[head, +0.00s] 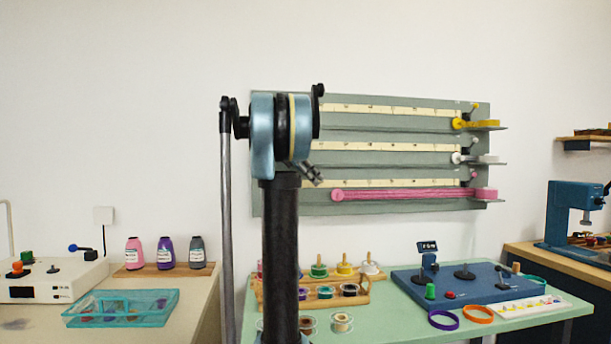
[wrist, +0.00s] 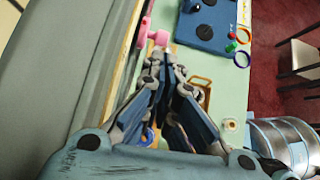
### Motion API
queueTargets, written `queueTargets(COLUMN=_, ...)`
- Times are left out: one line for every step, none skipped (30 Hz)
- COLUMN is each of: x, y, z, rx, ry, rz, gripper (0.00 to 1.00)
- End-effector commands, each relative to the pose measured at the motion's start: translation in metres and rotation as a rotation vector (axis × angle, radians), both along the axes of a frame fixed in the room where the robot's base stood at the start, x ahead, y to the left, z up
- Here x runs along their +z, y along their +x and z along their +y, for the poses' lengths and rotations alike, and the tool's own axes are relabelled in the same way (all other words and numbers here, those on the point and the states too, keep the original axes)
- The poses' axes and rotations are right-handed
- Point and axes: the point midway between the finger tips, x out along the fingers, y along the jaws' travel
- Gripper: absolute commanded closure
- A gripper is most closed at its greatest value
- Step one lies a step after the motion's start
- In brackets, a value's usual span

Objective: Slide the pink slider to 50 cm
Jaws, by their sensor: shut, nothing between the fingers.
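The pink slider (head: 338,195) is a round pink knob at the left end of a pink strip on the lowest rail of the grey-green wall board (head: 400,150). The strip runs right to a pink block (head: 487,194) at the rail's right end. A cream scale (head: 400,183) lies just above; its numbers are too small to read. In the wrist view, my gripper (wrist: 168,72) is shut and empty. A pink piece (wrist: 157,37) shows just beyond its fingertips, apart from them as far as I can tell. My arm hides the board's left part in the head view.
Yellow (head: 458,124) and white (head: 457,158) sliders sit on the upper rails, near their right ends. Below stands a green table (head: 385,320) with a spool rack (head: 320,303), a blue panel (head: 460,286) and coloured rings. A teal tray (head: 170,297) is at the left.

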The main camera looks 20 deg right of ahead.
Motion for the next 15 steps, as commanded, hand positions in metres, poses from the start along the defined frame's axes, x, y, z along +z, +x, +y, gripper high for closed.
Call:
queueTargets(x=-0.007, y=-0.002, z=-0.008, rx=-0.004, ry=0.000, rz=0.000, gripper=1.00)
queueTargets(x=-0.011, y=-0.003, z=-0.011, rx=-0.004, ry=0.000, rz=0.000, gripper=1.00)
queueTargets(x=-0.016, y=-0.004, z=-0.016, rx=-0.004, ry=0.000, rz=0.001, gripper=1.00)
queueTargets(x=-0.019, y=-0.005, z=-0.020, rx=-0.004, ry=0.000, rz=0.000, gripper=1.00)
queueTargets(x=-0.023, y=-0.006, z=-0.024, rx=-0.004, ry=0.000, rz=0.000, gripper=1.00)
queueTargets(x=-0.027, y=-0.007, z=-0.028, rx=-0.004, ry=0.000, rz=-0.001, gripper=1.00)
queueTargets(x=-0.031, y=-0.007, z=-0.031, rx=-0.004, ry=0.000, rz=-0.001, gripper=1.00)
queueTargets(x=-0.034, y=-0.008, z=-0.034, rx=-0.004, ry=0.000, rz=0.000, gripper=1.00)
queueTargets(x=-0.037, y=-0.009, z=-0.038, rx=-0.004, ry=0.001, rz=0.000, gripper=1.00)
queueTargets(x=-0.040, y=-0.010, z=-0.040, rx=-0.004, ry=0.001, rz=0.000, gripper=1.00)
queueTargets(x=-0.042, y=-0.010, z=-0.042, rx=-0.003, ry=0.001, rz=0.000, gripper=1.00)
queueTargets(x=-0.045, y=-0.010, z=-0.045, rx=-0.002, ry=0.001, rz=-0.001, gripper=1.00)
queueTargets(x=-0.047, y=-0.010, z=-0.046, rx=-0.002, ry=0.001, rz=-0.001, gripper=1.00)
queueTargets(x=-0.048, y=-0.011, z=-0.048, rx=-0.002, ry=0.001, rz=-0.001, gripper=1.00)
queueTargets(x=-0.050, y=-0.011, z=-0.049, rx=-0.002, ry=0.001, rz=-0.001, gripper=1.00)
